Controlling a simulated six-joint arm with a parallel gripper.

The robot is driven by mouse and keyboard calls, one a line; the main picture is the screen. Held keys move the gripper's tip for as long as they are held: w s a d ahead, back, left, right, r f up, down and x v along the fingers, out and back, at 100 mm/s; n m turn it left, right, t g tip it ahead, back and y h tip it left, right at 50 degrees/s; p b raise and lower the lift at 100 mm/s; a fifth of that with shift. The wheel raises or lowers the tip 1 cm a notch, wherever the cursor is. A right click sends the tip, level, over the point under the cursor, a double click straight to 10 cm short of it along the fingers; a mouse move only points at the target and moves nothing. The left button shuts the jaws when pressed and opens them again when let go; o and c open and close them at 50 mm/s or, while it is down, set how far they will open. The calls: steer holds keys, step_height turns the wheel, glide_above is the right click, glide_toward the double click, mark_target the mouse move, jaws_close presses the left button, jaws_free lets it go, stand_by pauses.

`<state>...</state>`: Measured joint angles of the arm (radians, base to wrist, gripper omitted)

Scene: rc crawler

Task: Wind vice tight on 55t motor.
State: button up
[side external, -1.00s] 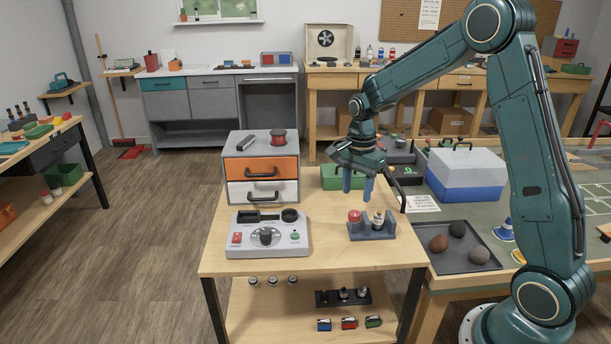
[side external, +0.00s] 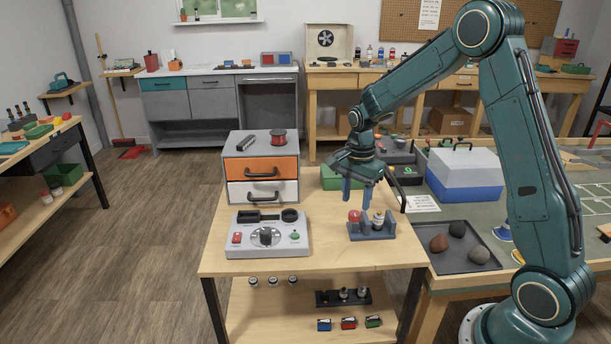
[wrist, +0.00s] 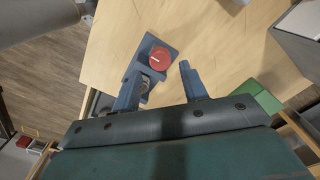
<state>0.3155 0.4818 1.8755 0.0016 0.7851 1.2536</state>
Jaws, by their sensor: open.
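A small blue-grey vice (side external: 375,235) stands on the wooden bench top, with a round red knob (side external: 355,216) at its left end. A small motor (side external: 378,220), pale with a dark band, stands upright in the vice. My gripper (side external: 357,202) is open and empty, pointing down just above and behind the vice. In the wrist view the red knob (wrist: 160,58), marked with a white line, shows between and beyond my gripper's fingers (wrist: 158,82). The left finger lies beside the vice (wrist: 150,47) in that view, and the motor is partly hidden. I cannot tell whether the jaws touch the motor.
A grey control box (side external: 268,236) with a dial sits left of the vice, and a drawer unit (side external: 262,168) behind it. A green box (side external: 333,178) is behind my gripper. A dark tray (side external: 458,262) with several rocks lies right. The bench front is clear.

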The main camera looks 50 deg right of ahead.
mark_target(354, 212)
steer(key=shift+f, duration=1.8)
steer(key=c, duration=0.8)
steer(key=shift+m, duration=1.5)
steer(key=shift+m, duration=1.5)
